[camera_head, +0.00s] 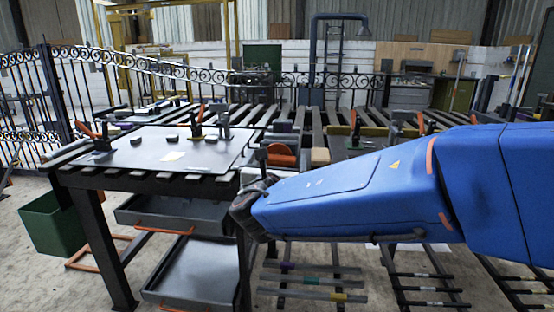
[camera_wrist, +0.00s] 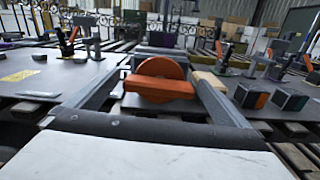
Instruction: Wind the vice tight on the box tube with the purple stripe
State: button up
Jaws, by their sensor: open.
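My gripper (camera_wrist: 161,82) shows in the wrist view as two grey fingers spread wide apart, with nothing held between them. Ahead between the fingers stands an orange disc (camera_wrist: 162,67) on an orange base; it also shows in the head view (camera_head: 281,155), just above my dark wrist. A grey block-like fixture (camera_wrist: 160,52) is behind the disc; I cannot tell whether it is the vice. On the low rack in the head view lies a bar with a purple band (camera_head: 287,266). Whether a tube sits in the vice cannot be made out.
A grey-topped table (camera_head: 150,155) with clamps stands at left, above open drawers (camera_head: 190,270). A pale wooden block (camera_wrist: 209,81) is right of the disc. Blocks with coloured faces (camera_wrist: 290,101) sit further right. A green bin (camera_head: 52,222) is on the floor.

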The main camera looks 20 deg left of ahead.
jog(key=shift+w+a, duration=0.1)
jog(key=shift+w, duration=0.25)
jog(key=shift+c, duration=0.3)
jog(key=c, duration=1)
jog(key=m, duration=0.4)
jog(key=shift+m, duration=0.3)
jog(key=m, duration=0.3)
jog(key=shift+d+f+m, duration=0.1)
jog(key=shift+d+m, duration=0.1)
jog(key=shift+m, duration=0.1)
jog(key=m, duration=0.3)
jog(key=shift+f+m, duration=0.1)
jog(key=shift+m, duration=0.2)
jog(key=shift+d+f+m, duration=0.1)
jog(key=shift+m, duration=1.6)
